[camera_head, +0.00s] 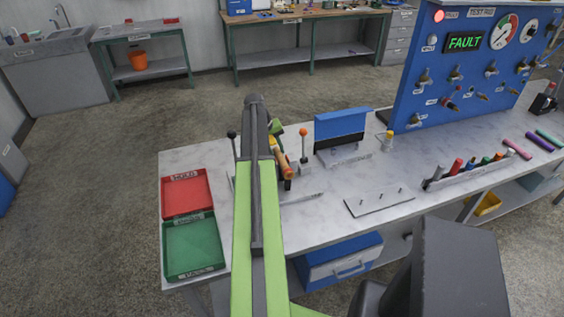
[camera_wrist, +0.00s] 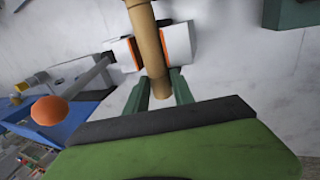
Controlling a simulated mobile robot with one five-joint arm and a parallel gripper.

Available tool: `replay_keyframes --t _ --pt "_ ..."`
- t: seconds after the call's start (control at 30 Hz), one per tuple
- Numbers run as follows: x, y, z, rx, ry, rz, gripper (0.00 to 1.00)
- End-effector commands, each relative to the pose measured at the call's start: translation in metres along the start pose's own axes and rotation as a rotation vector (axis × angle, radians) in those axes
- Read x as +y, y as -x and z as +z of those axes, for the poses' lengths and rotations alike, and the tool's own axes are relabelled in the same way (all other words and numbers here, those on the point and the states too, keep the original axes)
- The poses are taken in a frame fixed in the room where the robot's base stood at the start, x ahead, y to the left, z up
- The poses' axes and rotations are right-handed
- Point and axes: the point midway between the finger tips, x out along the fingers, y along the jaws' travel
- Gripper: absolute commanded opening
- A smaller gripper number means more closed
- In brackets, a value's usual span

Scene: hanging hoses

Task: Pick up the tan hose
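The tan hose (camera_head: 285,165) is a short tube near the left end of the bench, beside the end of my arm. In the wrist view the hose (camera_wrist: 152,45) runs from the top edge down between my fingers. In the head view my arm hides most of my gripper. I cannot tell whether the hose touches anything beneath it.
A red tray (camera_head: 164,197) and a green tray (camera_head: 172,268) lie left of my arm. An orange-topped post (camera_head: 303,133) stands close right of the hose, with a blue-and-black holder (camera_head: 340,125) beyond it. A pegged plate (camera_head: 380,204) lies farther right. A blue panel (camera_head: 425,105) reads FAULT.

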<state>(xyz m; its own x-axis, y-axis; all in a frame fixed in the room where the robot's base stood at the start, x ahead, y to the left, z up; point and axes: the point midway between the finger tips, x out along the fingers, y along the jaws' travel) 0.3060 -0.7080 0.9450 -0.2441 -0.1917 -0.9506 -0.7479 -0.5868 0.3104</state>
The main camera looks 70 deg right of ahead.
Motion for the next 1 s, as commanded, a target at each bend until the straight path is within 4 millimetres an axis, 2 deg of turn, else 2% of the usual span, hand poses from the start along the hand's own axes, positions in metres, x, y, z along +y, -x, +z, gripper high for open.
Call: replay_keyframes --t 0.03,0.2,0.7,1.0 --pt "-0.001 0.000 0.000 0.000 0.000 -0.002 0.20" --pt "-0.001 0.000 0.000 0.000 0.000 -0.003 0.00" --pt "-0.002 0.002 0.000 0.000 0.001 -0.004 0.00" --pt "0.006 0.025 0.000 0.000 0.001 -0.003 0.00"
